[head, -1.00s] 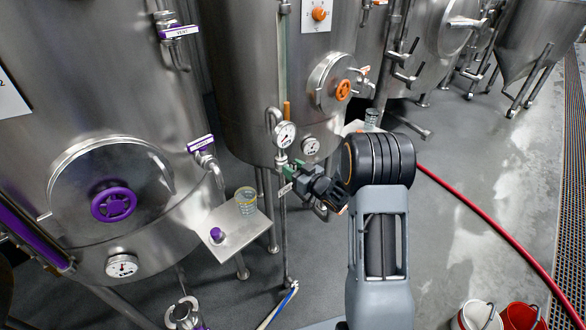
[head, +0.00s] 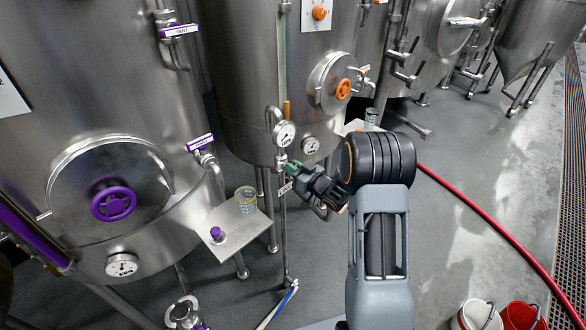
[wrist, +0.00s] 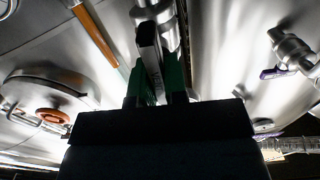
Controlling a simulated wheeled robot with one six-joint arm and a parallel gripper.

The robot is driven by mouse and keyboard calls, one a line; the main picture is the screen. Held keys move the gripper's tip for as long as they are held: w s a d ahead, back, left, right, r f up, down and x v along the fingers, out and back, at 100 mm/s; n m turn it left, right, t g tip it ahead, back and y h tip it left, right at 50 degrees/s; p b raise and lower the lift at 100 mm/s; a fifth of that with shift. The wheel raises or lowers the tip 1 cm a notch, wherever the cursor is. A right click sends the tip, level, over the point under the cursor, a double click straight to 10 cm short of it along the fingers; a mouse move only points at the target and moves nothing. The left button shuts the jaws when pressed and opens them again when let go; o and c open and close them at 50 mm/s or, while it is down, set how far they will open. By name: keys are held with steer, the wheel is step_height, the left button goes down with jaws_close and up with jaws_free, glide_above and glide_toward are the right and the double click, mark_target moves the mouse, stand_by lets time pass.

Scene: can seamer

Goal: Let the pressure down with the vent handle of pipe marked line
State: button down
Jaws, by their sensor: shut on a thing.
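The vertical pipe (head: 283,220) stands before the middle tank, with a round pressure gauge (head: 284,134) at its top. A small white tag (head: 286,188) is on the pipe, too small to read in the head view. My gripper (head: 291,168) is at the pipe just below the gauge. In the wrist view my gripper (wrist: 156,82) has its green fingers on both sides of a grey vent handle (wrist: 148,45) with faint lettering, and is shut on it. The handle's valve body is mostly hidden in the head view. The gauge needle cannot be read.
A purple-marked tank (head: 60,130) stands at the left, with a small shelf (head: 238,232) bearing a glass jar (head: 246,200). The middle tank (head: 240,80) has an orange hand wheel (head: 343,89). A red hose (head: 490,218) crosses the floor at right, near two buckets (head: 522,316).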

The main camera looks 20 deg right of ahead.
steer(key=m, duration=0.4)
steer(key=shift+w+d, duration=0.1)
steer(key=shift+d, duration=0.1)
steer(key=shift+w+d+f+m, duration=0.1)
steer(key=shift+m, duration=0.9)
steer(key=shift+d+f+m, duration=0.1)
steer(key=shift+m, duration=0.9)
steer(key=c, duration=1.1)
jaws_free()
steer(key=shift+c, duration=0.2)
steer(key=b+v, duration=0.2)
steer(key=v, duration=1.1)
steer(key=shift+s+d, duration=0.15)
steer(key=shift+s, duration=0.2)
